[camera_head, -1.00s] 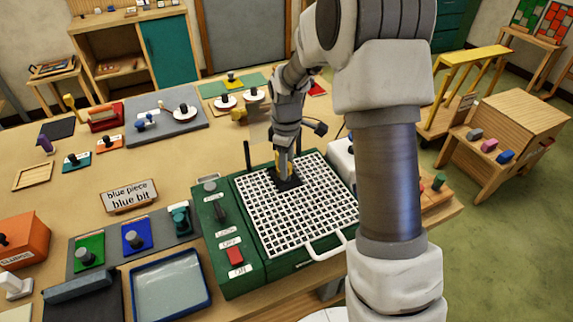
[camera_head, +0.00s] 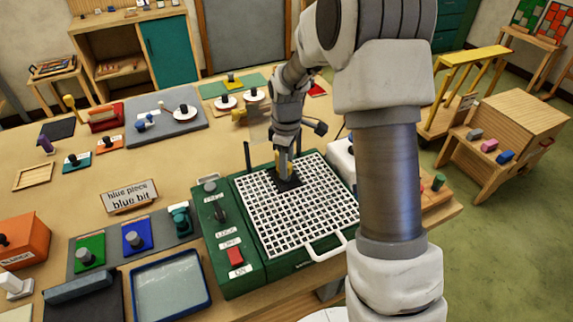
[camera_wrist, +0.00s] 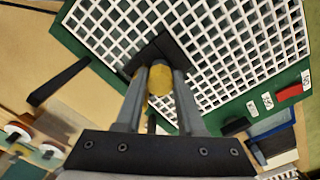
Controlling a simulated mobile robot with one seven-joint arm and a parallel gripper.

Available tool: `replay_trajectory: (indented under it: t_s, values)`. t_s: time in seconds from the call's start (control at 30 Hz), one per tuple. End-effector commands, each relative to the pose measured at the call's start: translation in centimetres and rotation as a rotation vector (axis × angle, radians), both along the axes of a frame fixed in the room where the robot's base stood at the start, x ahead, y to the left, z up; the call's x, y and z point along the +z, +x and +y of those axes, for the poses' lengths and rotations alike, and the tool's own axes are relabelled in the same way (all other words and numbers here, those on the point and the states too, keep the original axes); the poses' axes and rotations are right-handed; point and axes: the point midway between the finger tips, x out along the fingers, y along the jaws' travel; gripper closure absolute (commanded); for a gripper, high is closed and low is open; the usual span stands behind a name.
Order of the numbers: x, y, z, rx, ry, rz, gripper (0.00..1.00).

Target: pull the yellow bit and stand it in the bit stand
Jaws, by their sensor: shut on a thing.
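My gripper (camera_head: 286,172) is over the back part of the green machine (camera_head: 225,262) with the white grid top (camera_head: 290,222). Its fingers are shut on the yellow bit (camera_wrist: 159,78), which shows as a rounded yellow piece between the fingertips in the wrist view. The bit stands at a black square plate (camera_wrist: 160,50) set in the grid. Whether the bit is still seated in the machine cannot be told, as its lower end is hidden. I cannot make out the bit stand for certain.
A sign (camera_head: 130,196) reads "blue piece, blue bit". Left of the machine lie a grey strip with green, blue and teal knobbed blocks (camera_head: 137,236) and a blue-rimmed tray (camera_head: 170,284). The machine has a red switch (camera_head: 235,256). My arm hides part of the right side.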

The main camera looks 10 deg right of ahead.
Motion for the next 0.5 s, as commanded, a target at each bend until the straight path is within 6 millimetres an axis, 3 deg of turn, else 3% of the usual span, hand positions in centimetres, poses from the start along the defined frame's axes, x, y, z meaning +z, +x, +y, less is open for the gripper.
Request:
replay_trajectory:
  t_s: [0.5]
  values:
    - [0.71, 0.02, 0.0, 0.0, -0.001, -0.001, 1.0]
